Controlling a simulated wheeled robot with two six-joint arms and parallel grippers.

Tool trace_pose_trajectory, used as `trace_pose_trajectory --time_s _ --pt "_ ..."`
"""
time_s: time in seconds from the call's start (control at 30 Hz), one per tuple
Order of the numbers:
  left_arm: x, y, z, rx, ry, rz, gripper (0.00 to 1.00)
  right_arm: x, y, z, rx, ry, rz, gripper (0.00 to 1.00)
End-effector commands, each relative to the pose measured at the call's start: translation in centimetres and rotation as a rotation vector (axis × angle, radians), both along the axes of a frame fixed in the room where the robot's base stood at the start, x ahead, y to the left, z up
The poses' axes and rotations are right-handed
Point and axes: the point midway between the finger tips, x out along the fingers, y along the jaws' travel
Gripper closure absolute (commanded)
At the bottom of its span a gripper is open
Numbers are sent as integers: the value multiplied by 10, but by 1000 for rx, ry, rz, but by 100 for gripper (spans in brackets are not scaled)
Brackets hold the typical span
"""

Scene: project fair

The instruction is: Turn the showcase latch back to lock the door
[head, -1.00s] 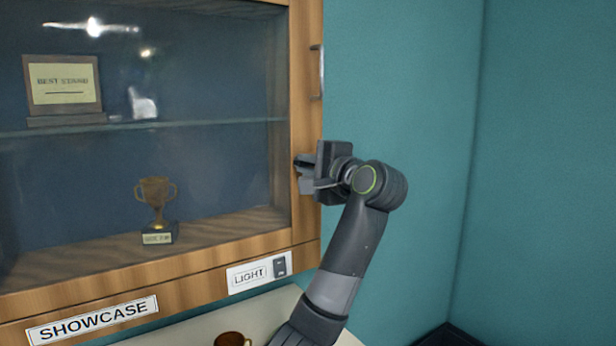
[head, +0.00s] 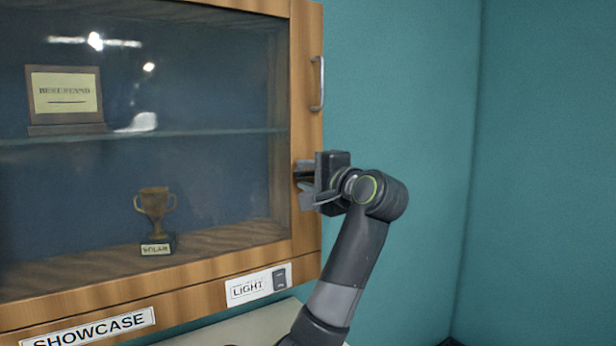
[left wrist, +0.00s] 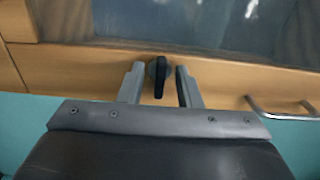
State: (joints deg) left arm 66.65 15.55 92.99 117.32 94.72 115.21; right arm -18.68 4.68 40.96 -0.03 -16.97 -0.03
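The showcase door has a wooden frame (head: 306,120) around dark glass, and it looks shut. The latch (left wrist: 158,77) is a small black knob on the wooden frame, seen in the left wrist view. My left gripper (head: 303,184) is at the right stile of the door, below the handle. In the left wrist view my left gripper (left wrist: 159,84) is open, with one finger on each side of the latch. A narrow gap shows beside each finger. In the head view the latch is hidden by the gripper. My right gripper is out of view.
A metal handle (head: 318,83) sits on the door above the gripper. A LIGHT switch (head: 280,279) and a SHOWCASE sign (head: 90,328) are below. Behind the glass are a trophy (head: 155,212) and a framed plaque (head: 64,92). The teal wall (head: 410,90) to the right is bare.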

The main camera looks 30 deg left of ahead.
Motion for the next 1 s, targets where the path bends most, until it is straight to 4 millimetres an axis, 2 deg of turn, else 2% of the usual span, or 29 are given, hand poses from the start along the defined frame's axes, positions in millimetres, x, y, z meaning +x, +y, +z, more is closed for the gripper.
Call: trace_pose_trajectory --time_s 0.23,0.37,1.0 --pt "0 -1 0 0 0 0 69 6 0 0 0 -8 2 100" --pt "-4 -11 -1 0 -1 -3 69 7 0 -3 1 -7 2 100" --pt "-54 -132 -2 -2 1 -5 69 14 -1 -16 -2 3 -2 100"
